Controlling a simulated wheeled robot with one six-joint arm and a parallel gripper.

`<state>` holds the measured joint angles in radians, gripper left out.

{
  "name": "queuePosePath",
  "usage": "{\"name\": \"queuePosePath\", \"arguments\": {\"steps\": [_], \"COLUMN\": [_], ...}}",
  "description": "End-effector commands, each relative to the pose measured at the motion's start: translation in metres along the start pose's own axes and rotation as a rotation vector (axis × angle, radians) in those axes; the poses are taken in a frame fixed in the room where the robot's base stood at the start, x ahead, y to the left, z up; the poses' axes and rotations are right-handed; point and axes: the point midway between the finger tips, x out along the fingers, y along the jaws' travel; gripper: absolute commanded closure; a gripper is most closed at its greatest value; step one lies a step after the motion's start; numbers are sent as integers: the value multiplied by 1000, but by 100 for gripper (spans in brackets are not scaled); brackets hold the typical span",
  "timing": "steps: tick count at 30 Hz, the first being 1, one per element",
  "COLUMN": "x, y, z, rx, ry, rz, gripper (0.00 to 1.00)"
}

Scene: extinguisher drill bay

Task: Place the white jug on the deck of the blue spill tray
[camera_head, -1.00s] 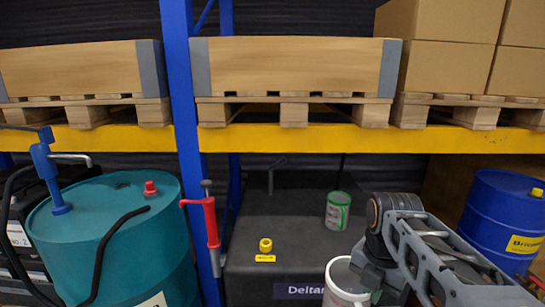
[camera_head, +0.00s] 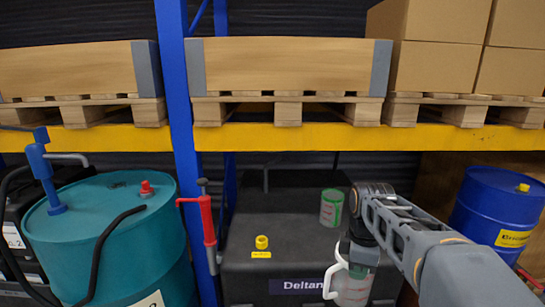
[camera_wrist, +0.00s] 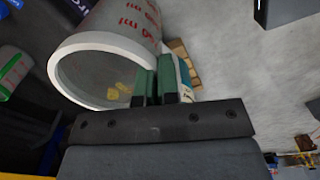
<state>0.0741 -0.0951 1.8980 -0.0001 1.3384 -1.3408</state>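The white jug (camera_head: 352,291) has red markings and a handle on its left side. It hangs at the bottom of the head view, in front of the black tank, its lower end cut off by the frame. My gripper (camera_head: 359,259) is at its rim. In the wrist view my gripper (camera_wrist: 157,88) has its green-padded fingers close together on the rim and wall of the jug (camera_wrist: 130,22), whose open mouth faces the camera. I cannot make out the blue spill tray in either view.
A black tank (camera_head: 290,220) carries a green-and-white can (camera_head: 331,208) and a yellow cap (camera_head: 262,242). A teal drum (camera_head: 110,240) stands left, a blue drum (camera_head: 497,212) right. A yellow rack beam (camera_head: 300,137) with pallets crosses above. Grey floor (camera_wrist: 225,60) shows in the wrist view.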

Motion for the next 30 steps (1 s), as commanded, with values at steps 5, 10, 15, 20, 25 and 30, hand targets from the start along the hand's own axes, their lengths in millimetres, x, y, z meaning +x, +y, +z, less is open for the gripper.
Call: {"name": "queuePosePath", "arguments": {"steps": [5, 10, 15, 20, 25, 30], "x": [41, 101, 187, 256, 300, 321], "y": [37, 67, 79, 68, 48, 38], "z": [-12, -25, -36, -40, -38, -37], "rx": [433, 844, 1196, 1291, 1279, 1271], "ry": [-4, -7, -11, -9, -6, -1], "rz": [-7, -9, -9, -7, -4, -1], "gripper": [100, 100, 100, 100, 100, 100]}}
